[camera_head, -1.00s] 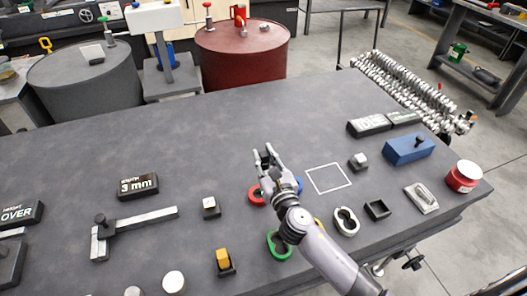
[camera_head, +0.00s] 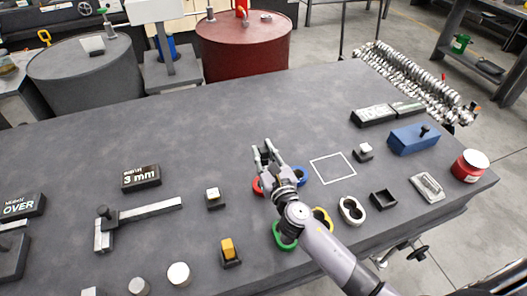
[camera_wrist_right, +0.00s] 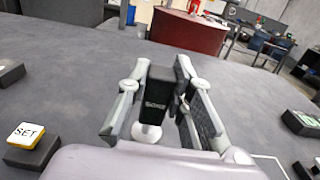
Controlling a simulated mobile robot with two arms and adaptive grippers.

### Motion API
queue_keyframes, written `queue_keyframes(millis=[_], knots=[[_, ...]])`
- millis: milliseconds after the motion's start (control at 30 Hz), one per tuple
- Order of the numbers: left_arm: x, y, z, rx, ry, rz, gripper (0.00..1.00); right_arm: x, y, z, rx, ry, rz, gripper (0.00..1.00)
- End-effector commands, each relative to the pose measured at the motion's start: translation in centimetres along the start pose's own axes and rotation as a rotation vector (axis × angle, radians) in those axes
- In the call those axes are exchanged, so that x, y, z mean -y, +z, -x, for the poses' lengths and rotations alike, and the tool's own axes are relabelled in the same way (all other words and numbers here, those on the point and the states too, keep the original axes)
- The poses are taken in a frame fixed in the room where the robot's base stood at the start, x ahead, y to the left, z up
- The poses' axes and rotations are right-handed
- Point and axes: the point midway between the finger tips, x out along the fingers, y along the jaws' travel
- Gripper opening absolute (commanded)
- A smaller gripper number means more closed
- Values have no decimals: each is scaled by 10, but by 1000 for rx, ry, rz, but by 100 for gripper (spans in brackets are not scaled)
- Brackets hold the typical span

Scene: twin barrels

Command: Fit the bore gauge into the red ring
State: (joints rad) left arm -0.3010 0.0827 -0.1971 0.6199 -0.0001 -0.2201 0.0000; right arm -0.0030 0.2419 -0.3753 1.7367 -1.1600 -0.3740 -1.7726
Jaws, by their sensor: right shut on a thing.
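My right gripper (camera_head: 265,156) is above the middle of the table, its fingers pointing away from me. In the right wrist view it (camera_wrist_right: 160,100) is shut on the bore gauge (camera_wrist_right: 159,95), a black block with pale lettering and a pale round end below. The head view barely shows the gauge. The red ring (camera_head: 257,186) lies on the table just behind and left of my wrist, partly hidden by it; the gauge is apart from it. My left gripper is not in view.
A blue ring (camera_head: 299,175), green ring (camera_head: 283,238) and yellow ring (camera_head: 323,218) lie close around my right arm. A white square outline (camera_head: 333,169) is to the right. Small blocks (camera_head: 214,198) stand to the left. The table's far middle is clear.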

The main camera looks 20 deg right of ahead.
Motion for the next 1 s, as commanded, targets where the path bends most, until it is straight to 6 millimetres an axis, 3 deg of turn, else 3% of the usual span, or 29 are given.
queue_keyframes(millis=[100, 333, 1000], knots=[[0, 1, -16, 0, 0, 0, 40, 0, -16, 0, 2, 1, 0, 0], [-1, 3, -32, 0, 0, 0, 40, 0, -34, 0, 2, 1, -1, 0], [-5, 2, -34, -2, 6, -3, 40, 0, -36, 0, 2, 1, 0, 0]])
